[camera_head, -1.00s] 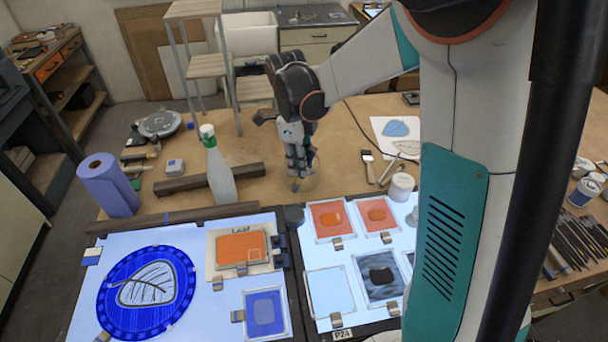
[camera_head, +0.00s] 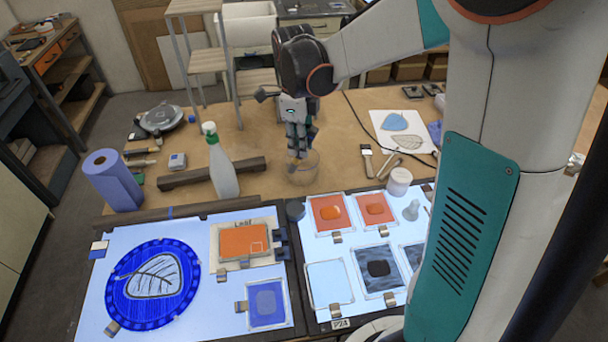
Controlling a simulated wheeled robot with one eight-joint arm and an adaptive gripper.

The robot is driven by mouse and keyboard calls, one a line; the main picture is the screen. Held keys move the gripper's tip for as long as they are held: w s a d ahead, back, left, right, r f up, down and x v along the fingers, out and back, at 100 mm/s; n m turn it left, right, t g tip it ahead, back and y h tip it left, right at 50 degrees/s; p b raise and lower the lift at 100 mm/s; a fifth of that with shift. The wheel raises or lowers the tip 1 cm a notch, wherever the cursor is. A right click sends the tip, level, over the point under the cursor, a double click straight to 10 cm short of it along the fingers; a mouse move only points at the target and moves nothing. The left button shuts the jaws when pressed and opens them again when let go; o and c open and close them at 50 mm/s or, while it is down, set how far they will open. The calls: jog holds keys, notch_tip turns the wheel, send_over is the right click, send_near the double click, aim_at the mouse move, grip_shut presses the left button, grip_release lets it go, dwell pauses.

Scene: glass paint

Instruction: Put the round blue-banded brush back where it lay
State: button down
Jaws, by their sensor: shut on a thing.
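My gripper (camera_head: 297,153) points down at the middle of the wooden bench, just above a clear glass jar (camera_head: 309,171). Its fingers are shut on a slim thing, which looks like the brush (camera_head: 292,166). Only a small part shows below the fingertips, at the jar's left side. Its blue band cannot be made out, and I cannot tell whether its tip is inside the jar or in front of it. To the right, a flat brush (camera_head: 367,159) and slim tools (camera_head: 389,166) lie on the bench.
A spray bottle (camera_head: 222,168) and a dark bar (camera_head: 190,177) stand left of the jar. A white pot (camera_head: 399,182) stands right. Lit panels with glass pieces (camera_head: 205,290) fill the front. A leaf drawing (camera_head: 403,130) lies behind. My arm hides the right side.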

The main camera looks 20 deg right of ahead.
jog(key=t+y, duration=0.1)
jog(key=t+y+b, duration=0.1)
jog(key=shift+s+d+y, duration=0.2)
jog(key=shift+s+y, duration=0.05)
jog(key=shift+y, duration=0.15)
jog(key=shift+w+a+t, duration=0.15)
jog(key=shift+t, duration=0.15)
jog(key=t+y+b, duration=0.2)
jog(key=shift+f+y+b, duration=0.25)
jog(key=shift+y+b, duration=0.05)
jog(key=shift+r+t+y+b, duration=0.15)
jog(key=shift+t+y+b, duration=0.45)
jog(key=shift+y+b, duration=0.15)
jog(key=b, duration=0.1)
jog(key=t+y+b, duration=0.1)
jog(key=shift+f+b, duration=0.25)
jog(key=shift+b, duration=0.1)
jog(key=shift+t+y+b, duration=0.6)
jog(key=shift+y+b, duration=0.15)
jog(key=shift+b, duration=0.4)
jog(key=shift+r+t+y+b, duration=0.15)
jog(key=shift+t+y+b, duration=0.3)
jog(key=shift+b, duration=0.3)
jog(key=shift+r, duration=0.25)
